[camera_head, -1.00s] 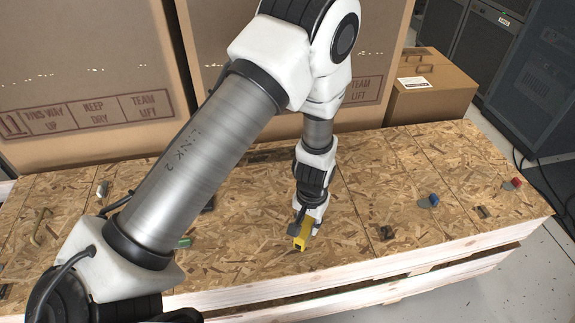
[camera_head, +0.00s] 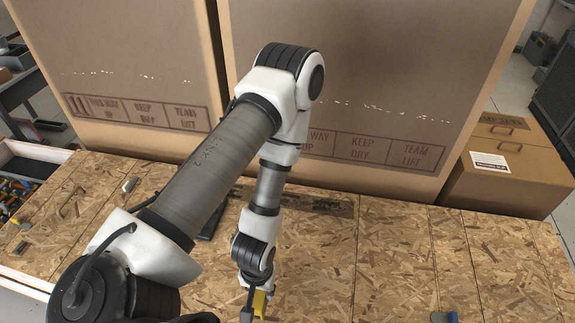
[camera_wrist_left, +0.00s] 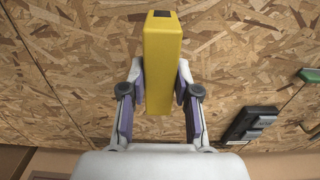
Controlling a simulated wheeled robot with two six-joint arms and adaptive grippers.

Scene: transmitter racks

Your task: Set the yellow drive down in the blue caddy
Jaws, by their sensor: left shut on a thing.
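The yellow drive (camera_head: 260,302) is a bright yellow block in the grip of my left gripper (camera_head: 253,309), low in the head view near the bottom edge. In the left wrist view the drive (camera_wrist_left: 162,62) stands out between the two fingers (camera_wrist_left: 160,95), with a dark patch on its far end. The gripper is shut on it, over the wooden board. I cannot pick out the blue caddy for certain in either current view. My right gripper is not in view.
The chipboard top (camera_head: 400,260) is mostly clear right of my arm. Tall cardboard boxes (camera_head: 370,60) stand behind it, and a smaller box (camera_head: 507,170) at the right. A small blue-grey item (camera_head: 443,317) lies at the bottom edge. A tray of coloured items (camera_head: 15,190) is at the left.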

